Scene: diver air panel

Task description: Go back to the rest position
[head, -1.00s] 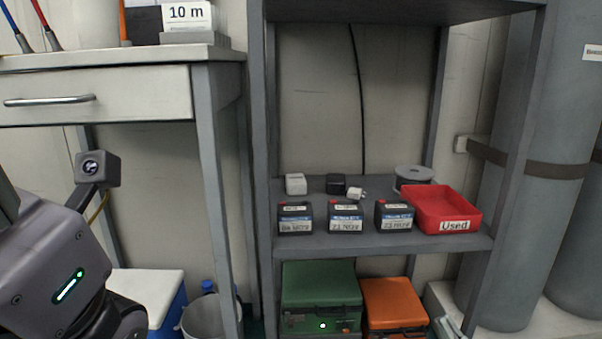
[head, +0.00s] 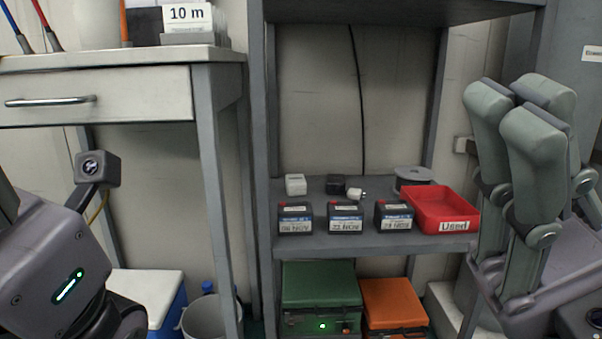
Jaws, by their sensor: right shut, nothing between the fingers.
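My right gripper (head: 518,112) stands at the right side of the head view with its grey-green fingers pointing up. It is shut and empty, in front of the grey cylinders and to the right of the shelf. My left gripper's dark housing (head: 55,265), with a green light and a small camera on a bracket, shows at the lower left. Its fingers are outside the picture, so its opening is hidden.
The grey shelf (head: 350,243) holds three batteries (head: 345,218), small chargers, a spool and a red tray (head: 447,207) marked "Used". Green (head: 320,285) and orange (head: 393,300) cases sit below. A workbench (head: 120,65) with a drawer stands at the left.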

